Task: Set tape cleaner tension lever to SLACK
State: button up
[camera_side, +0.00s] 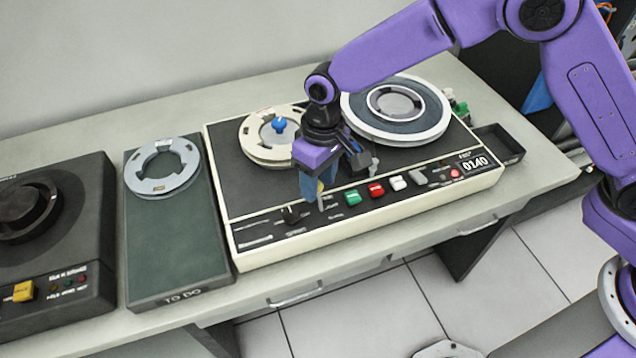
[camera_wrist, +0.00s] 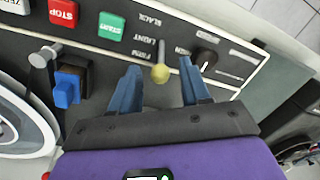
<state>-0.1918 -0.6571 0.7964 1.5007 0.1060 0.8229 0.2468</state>
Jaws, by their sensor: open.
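The tape cleaner tension lever (camera_wrist: 161,73) has a pale yellow round knob on a thin metal stem. It stands on the front panel of the tape machine (camera_side: 236,208), beside printed labels SLACK, LIGHT and FIRM. I cannot tell for certain which label it is set to. My gripper (camera_wrist: 160,66) is open, with one blue finger on each side of the knob and gaps showing between. In the side view my gripper (camera_side: 326,184) is low over the front panel, partly hiding the lever (camera_side: 320,187).
A dark rotary knob (camera_wrist: 205,59) is close to one finger. Green START (camera_wrist: 112,26) and red STOP (camera_wrist: 63,12) buttons are on the other side, with a blue block (camera_wrist: 67,90) nearby. Two reels sit on the machine, including the large one (camera_side: 437,112). A green TO DO board (camera_side: 175,245) lies left.

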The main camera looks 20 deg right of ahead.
aim_at(319, 203)
jog(key=shift+f, duration=0.85)
jog(key=shift+c, duration=0.3)
grip_shut()
jog(key=shift+s+r+t, duration=0.1)
jog(key=shift+s+t, duration=0.1)
jog(key=shift+t, duration=0.1)
jog(key=shift+s+a+r+t, duration=0.1)
jog(key=shift+s+t, duration=0.35)
jog(key=shift+t, duration=0.4)
jog(key=shift+s+r+t, duration=0.1)
jog(key=shift+s+t, duration=0.3)
jog(key=shift+t, duration=0.45)
jog(key=shift+s+f+t, duration=0.15)
jog(key=shift+s+t, duration=0.35)
jog(key=shift+t, duration=0.5)
jog(key=shift+s+f+t, duration=0.1)
jog(key=shift+s+t, duration=0.35)
jog(key=shift+t, duration=0.55)
jog(key=shift+s, duration=0.1)
jog(key=shift+o, duration=0.3)
grip_release()
